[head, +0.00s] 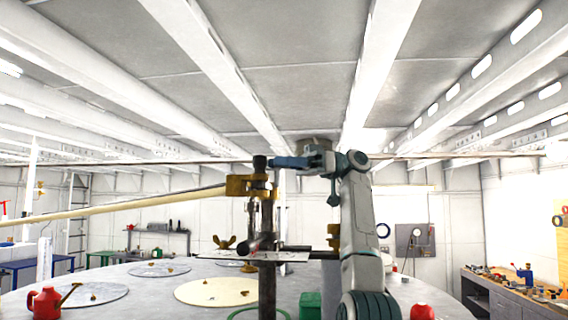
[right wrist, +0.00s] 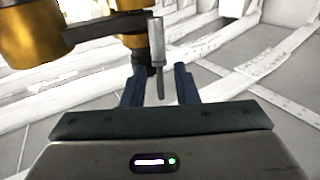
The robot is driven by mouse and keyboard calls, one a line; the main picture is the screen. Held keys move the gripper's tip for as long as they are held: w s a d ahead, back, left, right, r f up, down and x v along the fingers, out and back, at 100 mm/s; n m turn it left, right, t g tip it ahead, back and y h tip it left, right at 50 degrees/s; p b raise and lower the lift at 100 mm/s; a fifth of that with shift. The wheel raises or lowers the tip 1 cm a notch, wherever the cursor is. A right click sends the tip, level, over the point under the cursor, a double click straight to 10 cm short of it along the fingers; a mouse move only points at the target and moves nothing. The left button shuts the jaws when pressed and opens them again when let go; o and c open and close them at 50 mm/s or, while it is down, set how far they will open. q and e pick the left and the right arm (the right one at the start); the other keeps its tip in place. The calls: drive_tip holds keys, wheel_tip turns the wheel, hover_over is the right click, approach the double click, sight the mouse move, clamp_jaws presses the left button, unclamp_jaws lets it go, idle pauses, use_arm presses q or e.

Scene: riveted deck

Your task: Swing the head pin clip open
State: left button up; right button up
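A brass fitting (head: 248,186) sits at the top of a dark upright post (head: 267,235), with a dark round knob (head: 260,163) above it. My right gripper (head: 276,162) reaches in from the right at the height of the knob. In the right wrist view its two blue fingers (right wrist: 158,76) stand apart, with a slim grey metal pin (right wrist: 157,45) between them and gaps on both sides. Large brass cylinders (right wrist: 95,18) lie just beyond the fingers. I cannot tell which part is the clip or how far it is swung. My left gripper is not in view.
A long pale pole (head: 120,207) runs left from the brass fitting. The round deck table (head: 140,290) carries flat discs, a red oil can (head: 46,301) and a green box (head: 310,305). A tool bench (head: 510,290) stands at the right. White beams cross overhead.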

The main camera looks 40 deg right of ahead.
drive_tip(key=v, duration=0.7)
drive_tip(key=shift+d+b, duration=0.25)
drive_tip(key=shift+b, duration=0.15)
